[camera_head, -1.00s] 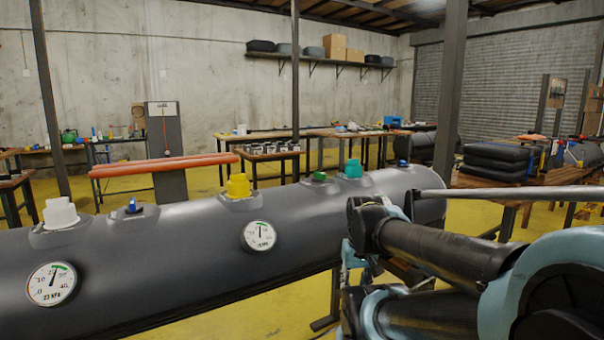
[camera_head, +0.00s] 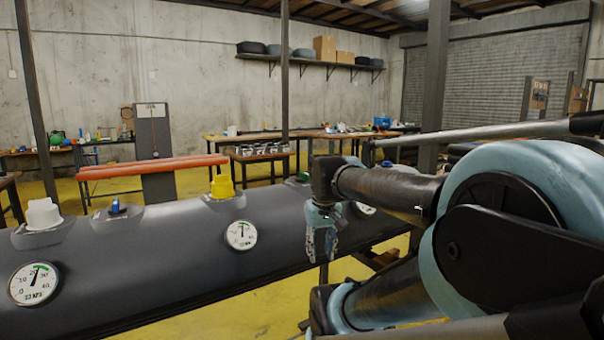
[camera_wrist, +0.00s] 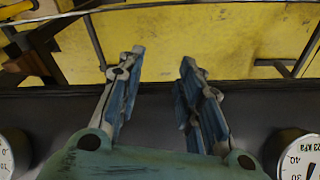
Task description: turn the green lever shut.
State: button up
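The green lever (camera_head: 302,177) shows only as a small green patch on top of the dark grey inflatable tube (camera_head: 160,265), just left of my arm. Its handle direction cannot be told, and my arm hides part of its mount. My gripper (camera_head: 321,254) hangs fingers-down in front of the tube, below and slightly right of the lever in the picture. In the wrist view my gripper (camera_wrist: 162,60) is open and empty, its two fingers apart over the tube's edge and yellow floor. The lever is not seen there.
Along the tube sit a white cap (camera_head: 42,214), a blue lever (camera_head: 115,207) and a yellow cap (camera_head: 222,187). Pressure gauges (camera_head: 241,235) face forward on its side; one also shows in the wrist view (camera_wrist: 300,158). Tables with items (camera_head: 310,137) stand behind.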

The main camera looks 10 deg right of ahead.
jog(key=w+r+n, duration=0.1)
jog(key=w+r, duration=1.2)
jog(key=r, duration=0.5)
jog(key=n+g, duration=0.2)
send_near(304, 176)
jog(key=f, duration=0.2)
jog(key=w+f, duration=0.1)
jog(key=f, duration=0.2)
jog(key=w+f, duration=0.1)
jog(key=f, duration=0.2)
jog(key=shift+f, duration=0.15)
grip_shut()
